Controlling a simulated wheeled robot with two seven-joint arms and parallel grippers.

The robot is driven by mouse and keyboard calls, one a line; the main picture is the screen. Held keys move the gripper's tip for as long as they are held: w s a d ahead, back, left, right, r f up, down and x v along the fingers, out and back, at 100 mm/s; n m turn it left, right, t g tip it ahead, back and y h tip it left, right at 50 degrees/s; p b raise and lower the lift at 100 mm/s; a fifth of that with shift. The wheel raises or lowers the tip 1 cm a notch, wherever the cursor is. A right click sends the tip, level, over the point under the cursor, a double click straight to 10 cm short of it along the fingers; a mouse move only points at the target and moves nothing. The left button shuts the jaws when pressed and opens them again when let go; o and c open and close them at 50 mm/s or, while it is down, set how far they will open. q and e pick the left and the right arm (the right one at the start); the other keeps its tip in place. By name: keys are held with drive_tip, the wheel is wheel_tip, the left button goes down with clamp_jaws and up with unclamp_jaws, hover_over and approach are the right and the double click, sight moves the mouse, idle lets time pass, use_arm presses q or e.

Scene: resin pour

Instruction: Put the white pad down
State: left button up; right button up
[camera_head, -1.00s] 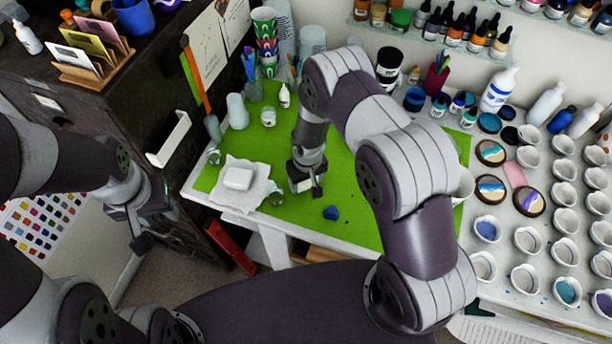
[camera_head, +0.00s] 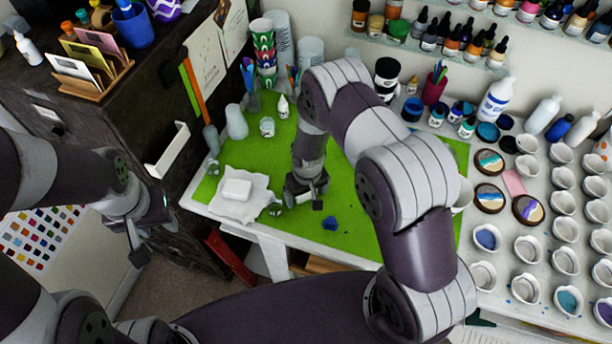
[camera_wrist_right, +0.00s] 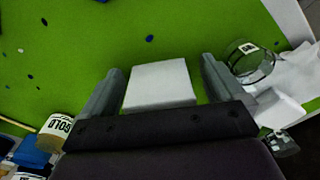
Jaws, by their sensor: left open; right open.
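In the right wrist view the white pad (camera_wrist_right: 160,84) is a flat square piece. It lies between the two fingers of my right gripper (camera_wrist_right: 162,66), with a gap on each side, over the green mat (camera_wrist_right: 150,30). The right gripper is open. In the head view my right gripper (camera_head: 306,200) is low over the mat, and the arm hides the pad. My left gripper (camera_head: 137,245) is open and empty, off the table's left side.
Left of the right gripper, a white block (camera_head: 236,189) lies on a crumpled white sheet (camera_head: 228,207). A small clear glass (camera_head: 275,208) stands beside it. A blue blob (camera_head: 330,223) is on the mat. Several small cups fill the right side.

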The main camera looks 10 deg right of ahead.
drive_tip(key=r, duration=0.2)
drive_tip(key=w+r+b, duration=0.1)
drive_tip(key=shift+a+r, duration=0.1)
drive_tip(key=shift+r, duration=0.3)
drive_tip(key=r, duration=0.2)
drive_tip(key=r+b, duration=0.1)
drive_tip(key=r, duration=0.2)
drive_tip(key=s+r, duration=0.1)
drive_tip(key=r, duration=0.1)
drive_tip(key=shift+s+r+b, duration=0.1)
drive_tip(key=shift+r+b, duration=0.1)
drive_tip(key=shift+b, duration=0.1)
drive_tip(key=s+d+r+m, duration=0.1)
drive_tip(key=s+d+r, duration=0.4)
drive_tip(key=s+r, duration=0.4)
drive_tip(key=s+d+r+m, duration=0.1)
drive_tip(key=s+r, duration=0.1)
drive_tip(key=s, duration=0.3)
drive_tip(key=shift+t, duration=0.4)
drive_tip(key=f+b, duration=0.2)
drive_tip(key=w+f+b, duration=0.1)
drive_tip(key=f+b, duration=0.1)
